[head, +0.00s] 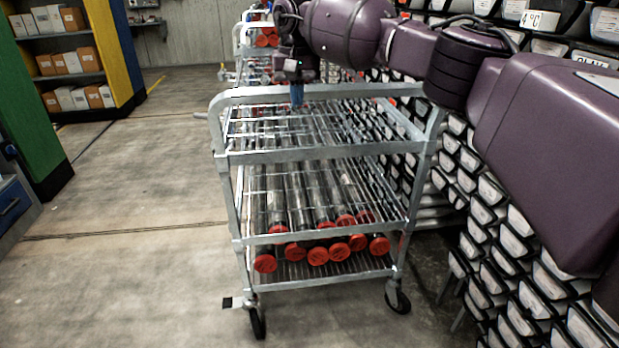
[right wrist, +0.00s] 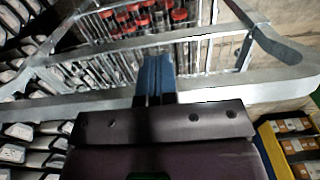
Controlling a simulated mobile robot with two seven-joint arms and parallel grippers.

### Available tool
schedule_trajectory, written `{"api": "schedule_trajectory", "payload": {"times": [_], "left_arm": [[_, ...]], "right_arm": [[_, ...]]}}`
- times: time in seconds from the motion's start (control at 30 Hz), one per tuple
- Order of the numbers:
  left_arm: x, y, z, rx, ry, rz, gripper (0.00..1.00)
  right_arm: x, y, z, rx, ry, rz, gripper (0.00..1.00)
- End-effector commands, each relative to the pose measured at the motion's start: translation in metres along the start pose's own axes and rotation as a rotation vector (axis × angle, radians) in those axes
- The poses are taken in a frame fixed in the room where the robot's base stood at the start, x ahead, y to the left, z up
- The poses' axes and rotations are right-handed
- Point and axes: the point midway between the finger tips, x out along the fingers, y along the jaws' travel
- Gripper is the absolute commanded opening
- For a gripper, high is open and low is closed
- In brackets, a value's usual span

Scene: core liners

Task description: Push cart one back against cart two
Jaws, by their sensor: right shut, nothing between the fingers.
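The near cart (head: 330,153), a grey metal trolley with wire shelves, stands upright in the middle of the head view. Tubes with red caps (head: 318,256) lie on its lower shelves. A second cart (head: 243,50) stands behind it, partly hidden by my right arm and the near cart's top. No labels tell the carts apart. My right gripper (head: 297,95), with blue fingertips, is shut and empty at the near cart's far top end. In the right wrist view the fingers (right wrist: 155,78) overlap the cart's top rail (right wrist: 225,88); contact is unclear. My left gripper is out of view.
Racks of black-fronted drawers (head: 490,195) line the right side, close to the near cart. Shelving with boxes (head: 65,60) and a green panel (head: 30,120) stand at left. The concrete floor (head: 140,220) left of the cart is clear.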

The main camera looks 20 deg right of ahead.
Motion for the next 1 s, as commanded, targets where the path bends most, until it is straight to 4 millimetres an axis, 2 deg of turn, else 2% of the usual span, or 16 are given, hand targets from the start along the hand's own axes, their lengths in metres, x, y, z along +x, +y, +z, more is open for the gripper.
{"api": "schedule_trajectory", "payload": {"times": [0.23,1.0], "left_arm": [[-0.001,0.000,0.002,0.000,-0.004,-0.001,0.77],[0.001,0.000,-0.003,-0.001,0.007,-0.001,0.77]], "right_arm": [[-0.005,-0.001,0.002,-0.001,-0.002,0.000,0.00],[-0.065,-0.001,0.002,-0.001,-0.004,0.001,0.00]]}}
